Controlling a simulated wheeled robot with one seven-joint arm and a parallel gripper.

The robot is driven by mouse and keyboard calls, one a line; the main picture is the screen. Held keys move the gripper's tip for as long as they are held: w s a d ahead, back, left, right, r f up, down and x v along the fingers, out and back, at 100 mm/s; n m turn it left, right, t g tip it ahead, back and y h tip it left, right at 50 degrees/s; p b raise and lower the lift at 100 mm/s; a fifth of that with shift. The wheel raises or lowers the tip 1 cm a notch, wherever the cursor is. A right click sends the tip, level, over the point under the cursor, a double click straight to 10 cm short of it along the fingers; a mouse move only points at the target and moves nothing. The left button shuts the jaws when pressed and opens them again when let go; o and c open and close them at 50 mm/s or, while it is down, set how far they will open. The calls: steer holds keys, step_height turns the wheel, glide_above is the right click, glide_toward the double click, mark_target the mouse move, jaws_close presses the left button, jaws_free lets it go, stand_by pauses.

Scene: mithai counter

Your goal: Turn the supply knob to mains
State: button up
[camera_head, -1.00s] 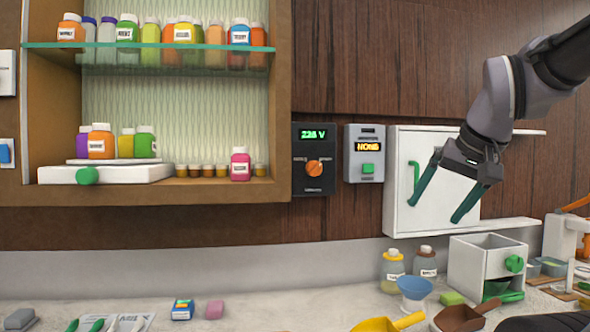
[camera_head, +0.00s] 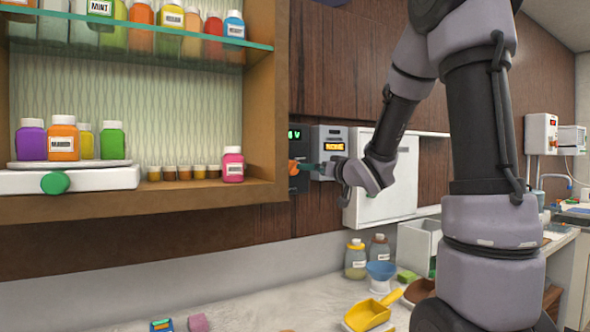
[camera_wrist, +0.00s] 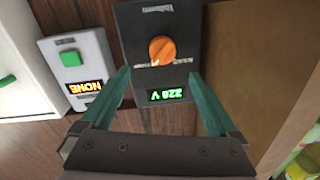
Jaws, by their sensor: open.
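The supply knob is orange (camera_wrist: 163,51) and sits on a black panel (camera_wrist: 213,62) with a green lit voltage readout (camera_wrist: 167,94). In the wrist view, which is upside down, small labels flank the knob, too small to read. My gripper (camera_wrist: 158,75) is open, its two teal fingers pointing at the panel on either side of the readout, with the knob ahead between their lines. No contact with the knob shows. In the head view, my gripper (camera_head: 305,167) is at the panel, and the knob (camera_head: 293,166) is partly hidden.
A grey box (camera_wrist: 78,65) reading NONE, with a green button, is beside the panel. The wooden shelf (camera_head: 262,125) with bottles stands close on the panel's other side. A white cabinet (camera_head: 378,200) is behind my arm. Jars and scoops sit on the counter below.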

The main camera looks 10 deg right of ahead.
mark_target(295, 165)
steer(key=x, duration=1)
steer(key=shift+w+a+r, duration=0.15)
steer(key=shift+w+a, duration=0.15)
steer(key=shift+w, duration=0.05)
steer(key=c, duration=1.4)
steer(key=shift+o, duration=0.2)
